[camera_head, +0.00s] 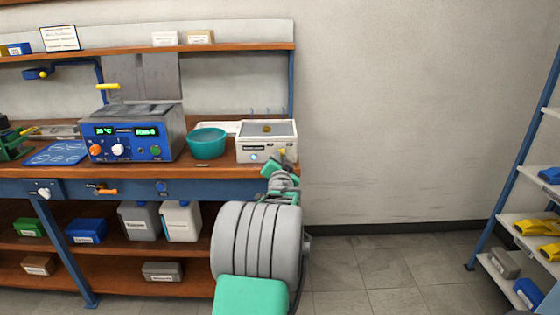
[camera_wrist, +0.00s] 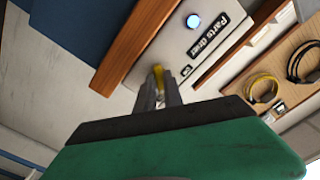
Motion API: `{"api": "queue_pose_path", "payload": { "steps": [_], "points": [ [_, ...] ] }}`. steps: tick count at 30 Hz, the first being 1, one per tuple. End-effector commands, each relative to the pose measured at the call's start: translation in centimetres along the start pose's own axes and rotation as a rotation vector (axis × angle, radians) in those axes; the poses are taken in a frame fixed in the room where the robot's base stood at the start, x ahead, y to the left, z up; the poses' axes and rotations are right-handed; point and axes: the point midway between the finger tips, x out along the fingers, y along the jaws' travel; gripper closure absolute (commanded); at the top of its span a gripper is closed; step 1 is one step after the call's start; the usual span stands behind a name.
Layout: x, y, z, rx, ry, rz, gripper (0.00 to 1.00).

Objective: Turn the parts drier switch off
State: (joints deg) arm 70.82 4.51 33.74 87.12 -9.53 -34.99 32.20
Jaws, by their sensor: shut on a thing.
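The parts drier (camera_head: 266,145) is a white box at the right end of the workbench. Its front shows a dark label and a lit blue-white light (camera_head: 254,157), which also shows in the wrist view (camera_wrist: 193,21). The wrist view reads "Parts drier" on the label (camera_wrist: 208,36). A yellow switch (camera_wrist: 158,72) sits on the front panel beyond the label. My gripper (camera_wrist: 160,86) is at this switch, its fingers closed around it. The switch's lower part is hidden between the fingers. In the head view my gripper (camera_head: 283,160) is at the drier's front right, partly hidden by my arm.
A teal bowl (camera_head: 207,143) stands left of the drier. A blue control unit (camera_head: 138,135) with knobs and green displays is farther left. The wooden bench edge (camera_head: 215,172) runs just below the drier front. The floor to the right is clear up to a blue-framed shelf (camera_head: 512,178).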

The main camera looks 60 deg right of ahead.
Motion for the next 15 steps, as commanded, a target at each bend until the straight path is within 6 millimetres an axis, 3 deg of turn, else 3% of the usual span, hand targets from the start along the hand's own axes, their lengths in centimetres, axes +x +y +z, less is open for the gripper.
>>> {"api": "queue_pose_path", "payload": {
  "steps": [15],
  "points": [
    [-0.02, 0.44, 0.54, -0.376, 0.002, -0.001, 1.00]
  ]
}}
